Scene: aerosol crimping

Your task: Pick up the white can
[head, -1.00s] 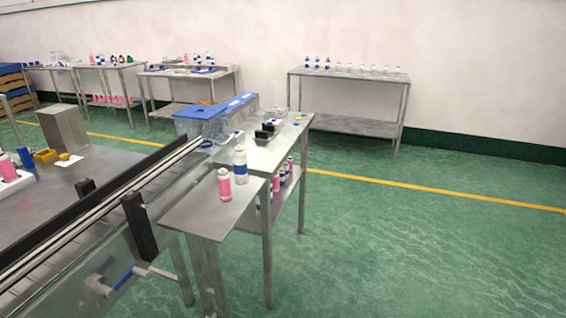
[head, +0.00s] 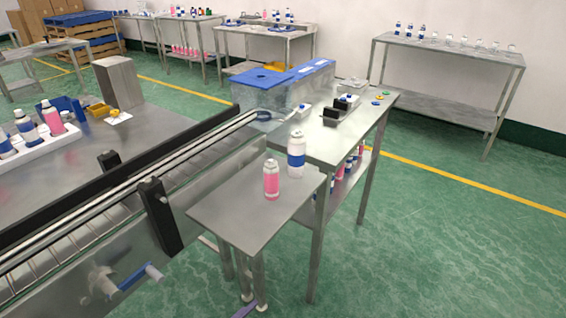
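Neither of my grippers shows in the head view.
A conveyor with black rails (head: 120,184) runs diagonally left of the side table. A clear bin with a blue lid (head: 264,79) stands behind. Several pink cans sit on the lower shelf (head: 345,182). Green floor (head: 440,250) is open at the right.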

